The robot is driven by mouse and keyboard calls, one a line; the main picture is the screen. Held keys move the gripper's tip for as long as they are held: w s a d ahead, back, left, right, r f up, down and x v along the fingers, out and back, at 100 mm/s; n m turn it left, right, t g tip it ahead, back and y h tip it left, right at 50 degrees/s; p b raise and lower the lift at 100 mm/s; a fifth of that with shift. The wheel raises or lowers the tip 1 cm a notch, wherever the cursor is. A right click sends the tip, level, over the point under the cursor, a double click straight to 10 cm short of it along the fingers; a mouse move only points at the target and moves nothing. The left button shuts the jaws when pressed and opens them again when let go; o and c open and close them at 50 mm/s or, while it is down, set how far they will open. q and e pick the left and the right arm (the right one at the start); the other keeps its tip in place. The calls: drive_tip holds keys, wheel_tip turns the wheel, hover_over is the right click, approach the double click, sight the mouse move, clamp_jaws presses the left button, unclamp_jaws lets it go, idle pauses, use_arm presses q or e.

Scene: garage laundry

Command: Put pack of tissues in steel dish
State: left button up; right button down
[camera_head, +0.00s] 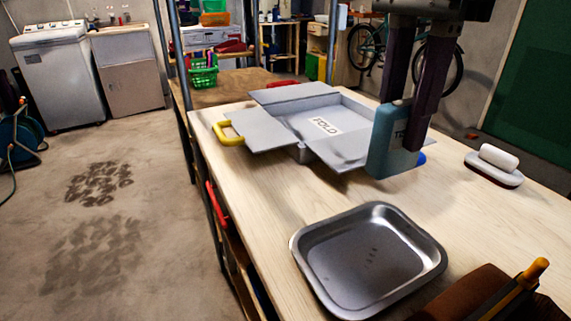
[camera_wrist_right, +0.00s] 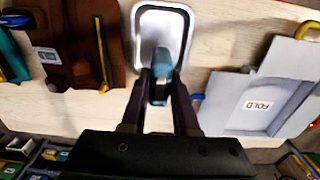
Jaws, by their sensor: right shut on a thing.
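The pack of tissues (camera_head: 392,145) is a blue, upright pack. My right gripper (camera_head: 412,95) is shut on it, pointing down from above, and holds it above the table. In the right wrist view the pack (camera_wrist_right: 160,68) shows between the two dark fingers (camera_wrist_right: 161,90), in front of part of the steel dish (camera_wrist_right: 150,28). In the head view the steel dish (camera_head: 365,262), a shallow grey rectangular tray with rounded corners, lies empty on the table, nearer than the pack. The pack is apart from the dish there. My left gripper is not in view.
A grey folding board (camera_head: 270,97) marked FOLD, with a yellow handle, lies behind the pack. A brown holder (camera_head: 465,295) with a yellow-tipped tool is at front right. A white-topped brush or soap dish (camera_head: 494,170) lies at right. Bare table (camera_head: 460,215) separates them.

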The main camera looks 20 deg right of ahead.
wheel_tip(320, 180, down, 14)
drive_tip(key=shift+f, duration=0.1)
idle(0.4)
drive_tip(key=shift+f+b, duration=0.25)
drive_tip(key=shift+b, duration=0.2)
drive_tip(key=c, duration=0.7)
unclamp_jaws()
drive_tip(key=shift+r, duration=0.1)
drive_tip(key=shift+o, duration=0.2)
wheel_tip(320, 180, up, 12)
drive_tip(key=shift+r+p, duration=0.2)
drive_tip(key=shift+p, duration=0.15)
